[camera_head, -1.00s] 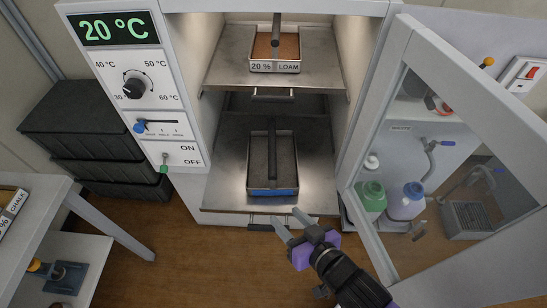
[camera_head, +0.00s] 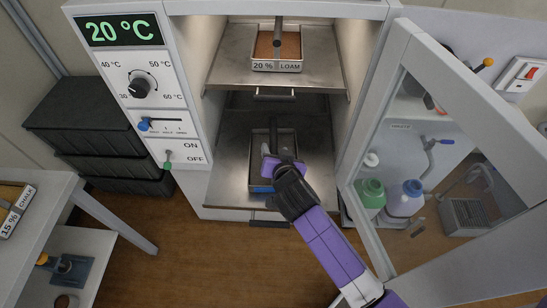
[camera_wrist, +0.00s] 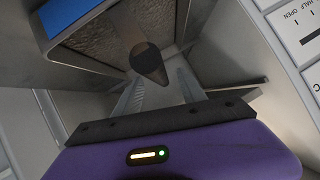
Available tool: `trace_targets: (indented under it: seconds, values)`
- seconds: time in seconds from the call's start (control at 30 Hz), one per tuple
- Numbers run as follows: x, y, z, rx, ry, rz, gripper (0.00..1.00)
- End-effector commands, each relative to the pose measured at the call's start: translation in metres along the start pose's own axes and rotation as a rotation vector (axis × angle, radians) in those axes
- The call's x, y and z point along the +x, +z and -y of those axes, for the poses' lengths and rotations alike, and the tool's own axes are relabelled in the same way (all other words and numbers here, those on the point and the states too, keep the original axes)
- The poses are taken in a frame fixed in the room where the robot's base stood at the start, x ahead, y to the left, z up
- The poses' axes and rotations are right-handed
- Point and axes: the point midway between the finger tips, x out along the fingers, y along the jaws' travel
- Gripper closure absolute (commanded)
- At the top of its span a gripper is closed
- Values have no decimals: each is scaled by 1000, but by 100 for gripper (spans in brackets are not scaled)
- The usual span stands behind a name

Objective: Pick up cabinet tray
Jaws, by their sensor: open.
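The cabinet tray (camera_head: 258,142) sits on the lower shelf of the open cabinet. It is a grey metal tray with dark soil, a blue front label and a bar handle along its middle. My gripper (camera_head: 271,161) is over the tray and hides much of its front and handle. In the wrist view, the tray (camera_wrist: 114,42) is at the upper left, with its blue label (camera_wrist: 68,14). The dark rounded end of the handle (camera_wrist: 150,63) shows just beyond and between my open fingers (camera_wrist: 160,88). I cannot tell whether they touch it.
A tray labelled 20 % LOAM (camera_head: 277,66) sits on the upper shelf (camera_head: 225,70). The cabinet door (camera_head: 480,95) stands open at the right. The control panel (camera_head: 135,90) is at the left. A side table (camera_head: 45,215) holds a CHALK tray (camera_head: 12,213).

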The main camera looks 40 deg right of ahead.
Motion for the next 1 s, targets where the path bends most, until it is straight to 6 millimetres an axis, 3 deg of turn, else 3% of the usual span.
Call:
trace_targets:
  seconds: [0.3, 0.6, 0.83, 1.0]
  values:
    - [39, -4, -1, 0, 1, 0, 52]
    - [43, -3, -1, 0, 0, 0, 52]
    - [43, -3, -1, 0, 0, 0, 97]
    - [43, -3, -1, -1, 0, 0, 100]
